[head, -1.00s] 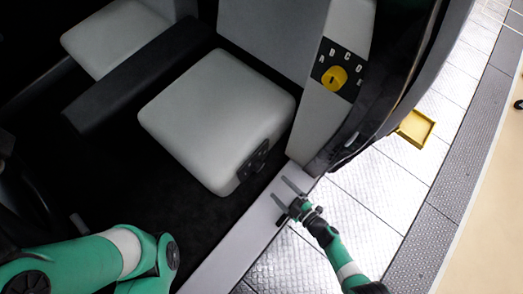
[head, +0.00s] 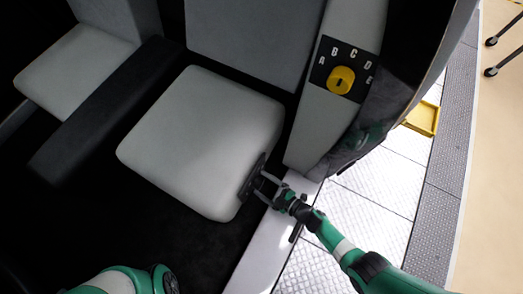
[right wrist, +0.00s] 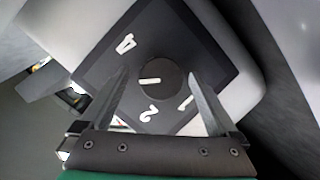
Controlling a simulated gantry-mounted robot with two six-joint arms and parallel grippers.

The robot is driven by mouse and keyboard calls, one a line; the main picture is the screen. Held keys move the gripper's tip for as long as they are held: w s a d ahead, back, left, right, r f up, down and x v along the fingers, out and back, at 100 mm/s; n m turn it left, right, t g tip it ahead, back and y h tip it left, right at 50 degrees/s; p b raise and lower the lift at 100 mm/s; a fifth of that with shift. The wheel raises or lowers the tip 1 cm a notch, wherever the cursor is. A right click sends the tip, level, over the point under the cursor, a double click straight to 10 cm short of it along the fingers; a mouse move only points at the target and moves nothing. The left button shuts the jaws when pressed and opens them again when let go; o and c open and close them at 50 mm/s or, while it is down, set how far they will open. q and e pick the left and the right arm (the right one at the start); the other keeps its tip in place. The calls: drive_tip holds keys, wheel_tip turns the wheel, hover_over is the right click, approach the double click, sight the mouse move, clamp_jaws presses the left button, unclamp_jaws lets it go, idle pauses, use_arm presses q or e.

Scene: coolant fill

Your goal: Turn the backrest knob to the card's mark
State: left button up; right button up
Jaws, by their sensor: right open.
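A dark dial plate (head: 253,180) is on the side of the grey front seat cushion. In the right wrist view it carries white figures 4, 2 and 1 around a round dark knob (right wrist: 166,86). The knob's white pointer line points left in that view. My right gripper (head: 262,185) is open at the plate. In the right wrist view its fingers (right wrist: 158,74) stand on either side of the knob; I cannot tell whether they touch it. Part of the dial is hidden behind the left finger. My left arm shows at the bottom left; its gripper is out of view. No card is seen.
A yellow knob (head: 341,80) on a black plate lettered A to E is on the pillar above. A grey seat cushion (head: 205,140) and a dark console (head: 105,115) lie left. A pale sill (head: 265,245) runs below my right gripper. A yellow tray (head: 423,118) is outside.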

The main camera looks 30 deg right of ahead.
drive_tip(key=shift+s, duration=0.1)
drive_tip(key=shift+c, duration=0.9)
drive_tip(key=c, duration=1.2)
drive_tip(key=shift+d+m+p, duration=0.1)
drive_tip(key=shift+m+p, duration=0.2)
drive_tip(key=shift+w+d+m+g+y, duration=0.1)
drive_tip(key=shift+m+g+y, duration=0.65)
drive_tip(key=shift+m, duration=0.85)
drive_tip(key=shift+w+d+m+g+y, duration=0.1)
drive_tip(key=shift+m+g+y, duration=0.35)
drive_tip(key=shift+m+y, duration=0.85)
drive_tip(key=shift+m+h, duration=0.3)
drive_tip(key=shift+h, duration=0.05)
